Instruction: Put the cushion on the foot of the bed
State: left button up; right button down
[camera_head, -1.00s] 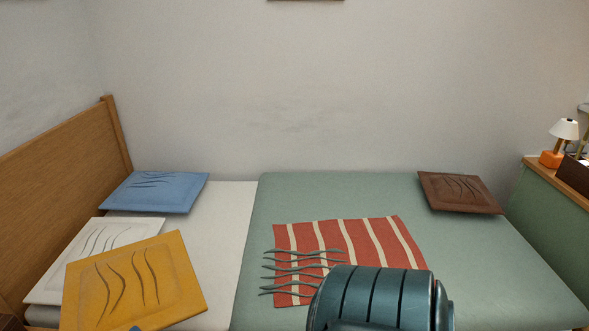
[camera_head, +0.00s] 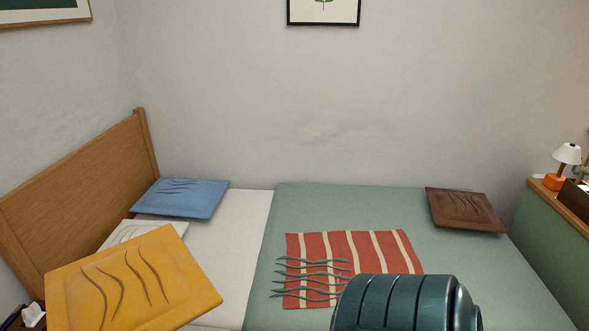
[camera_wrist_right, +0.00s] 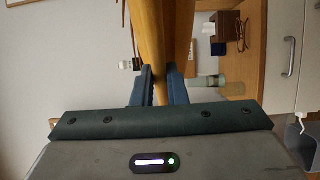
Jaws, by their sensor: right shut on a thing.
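The yellow cushion (camera_head: 135,280) with wavy dark lines is at the lower left of the head view, tilted and in front of the white cushion. In the right wrist view, my right gripper (camera_wrist_right: 159,88) is shut on the edge of the yellow cushion (camera_wrist_right: 160,30). My left gripper is not in view.
A blue cushion (camera_head: 180,198) and a partly hidden white cushion (camera_head: 145,232) lie at the head end. A red striped throw (camera_head: 350,270) lies mid-bed; a brown cushion (camera_head: 465,209) lies at the far right corner. Green cover around the throw is bare. A lamp (camera_head: 562,165) stands right.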

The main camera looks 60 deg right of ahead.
aim_at(487, 287)
jog(key=k+z, duration=0.2)
jog(key=z, duration=0.25)
jog(key=k+l+z, duration=0.15)
jog(key=z, duration=0.3)
jog(key=k+l+z, duration=0.15)
jog(key=k+l, duration=0.4)
jog(key=k+l+z, duration=0.2)
jog(key=k+l, duration=0.35)
jog(key=l, duration=0.15)
